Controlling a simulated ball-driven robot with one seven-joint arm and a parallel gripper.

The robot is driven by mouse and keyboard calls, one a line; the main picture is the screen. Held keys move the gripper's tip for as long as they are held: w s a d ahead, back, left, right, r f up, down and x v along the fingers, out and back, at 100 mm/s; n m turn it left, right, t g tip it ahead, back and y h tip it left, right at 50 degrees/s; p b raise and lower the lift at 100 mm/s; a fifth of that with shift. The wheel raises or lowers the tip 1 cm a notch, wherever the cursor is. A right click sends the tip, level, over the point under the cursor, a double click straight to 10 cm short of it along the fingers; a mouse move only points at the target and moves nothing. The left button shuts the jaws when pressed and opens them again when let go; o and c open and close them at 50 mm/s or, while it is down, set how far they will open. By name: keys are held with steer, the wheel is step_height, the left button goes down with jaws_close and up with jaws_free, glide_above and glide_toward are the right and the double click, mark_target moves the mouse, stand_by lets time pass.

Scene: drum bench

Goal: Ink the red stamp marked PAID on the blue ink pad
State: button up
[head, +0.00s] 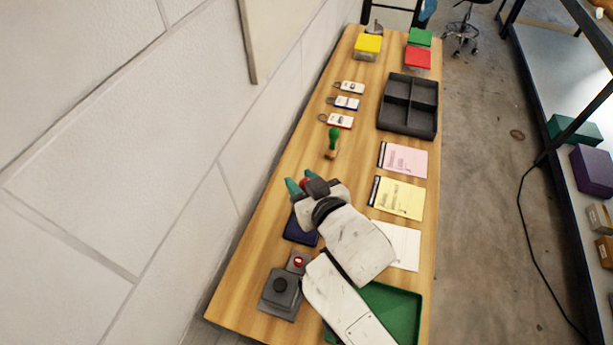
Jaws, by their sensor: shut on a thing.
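My gripper (303,186) has teal fingertips and is over the left half of the bench. It is shut on the red stamp (306,183), of which only a small red part shows between the fingers. The stamp's lower part and its marking are hidden. The dark blue ink pad (299,231) lies on the bench just below my gripper in the picture, partly covered by my gripper and wrist. I cannot tell how high the stamp is above the bench.
A green-handled stamp (333,142) stands farther back. Tags (341,121), a dark divided tray (409,105), pink (403,160), yellow (398,198) and white (406,246) sheets lie around. A green tray (402,308) and dark device (281,294) are near. A wall borders the left.

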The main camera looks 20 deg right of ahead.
steer(key=shift+f+b, duration=2.1)
steer(key=shift+f, duration=0.4)
steer(key=shift+f+b, duration=0.45)
steer(key=shift+f, duration=0.2)
steer(key=shift+r, duration=0.2)
steer(key=shift+r+p, duration=3)
steer(key=shift+f, duration=0.15)
steer(key=shift+f+b, duration=2.05)
steer(key=shift+f, duration=0.35)
steer(key=shift+f+b, duration=0.45)
steer(key=shift+f, duration=0.3)
